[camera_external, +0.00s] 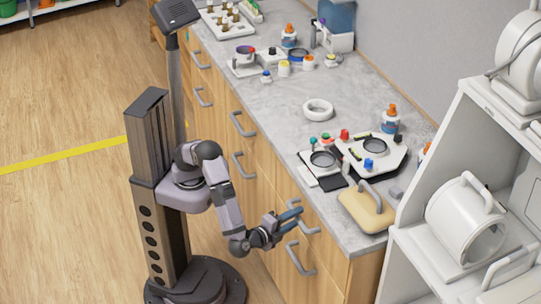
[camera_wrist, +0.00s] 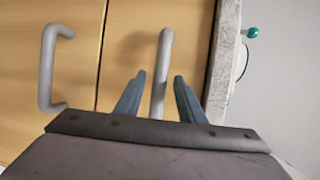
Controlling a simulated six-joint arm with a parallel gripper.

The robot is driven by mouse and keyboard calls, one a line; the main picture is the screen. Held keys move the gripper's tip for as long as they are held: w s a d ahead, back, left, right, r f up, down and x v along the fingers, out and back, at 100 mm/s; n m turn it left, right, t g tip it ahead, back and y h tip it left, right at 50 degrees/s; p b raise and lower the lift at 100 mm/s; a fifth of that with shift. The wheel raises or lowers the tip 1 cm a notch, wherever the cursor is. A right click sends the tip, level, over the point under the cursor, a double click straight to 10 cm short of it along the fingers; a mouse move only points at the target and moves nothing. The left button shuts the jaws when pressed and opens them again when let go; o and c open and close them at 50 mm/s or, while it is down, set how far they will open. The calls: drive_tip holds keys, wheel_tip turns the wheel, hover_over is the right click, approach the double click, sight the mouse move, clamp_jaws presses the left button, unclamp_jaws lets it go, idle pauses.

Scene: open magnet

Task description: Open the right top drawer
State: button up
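The right top drawer (camera_wrist: 190,30) is a light wood front just under the countertop, and it looks closed. Its grey bar handle (camera_wrist: 163,60) shows in the wrist view, and partly behind my fingers in the external view (camera_external: 312,230). My gripper (camera_wrist: 160,76) has its two blue fingers apart, one on each side of the handle bar. There is a visible gap between the bar and each finger. In the external view my gripper (camera_external: 298,215) is at the drawer front. The near end of the handle is hidden by the gripper body.
The lower drawer's handle (camera_wrist: 48,70) sticks out beside the gripper, also in the external view (camera_external: 299,260). The grey countertop (camera_external: 285,140) overhangs above, with a tan bag-like object (camera_external: 362,212) near its edge. A white shelf unit (camera_external: 430,262) stands at the right. Open floor lies left.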

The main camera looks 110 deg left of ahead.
drive_tip(key=shift+w+a+f, duration=0.15)
drive_tip(key=shift+w+a, duration=0.1)
drive_tip(key=shift+a, duration=0.4)
drive_tip(key=shift+c, duration=0.6)
clamp_jaws()
drive_tip(key=shift+s+d, duration=0.1)
drive_tip(key=s+d+p, duration=0.1)
drive_tip(key=s+d, duration=1.4)
drive_tip(key=shift+s+d, duration=0.3)
drive_tip(key=shift+o, duration=0.6)
unclamp_jaws()
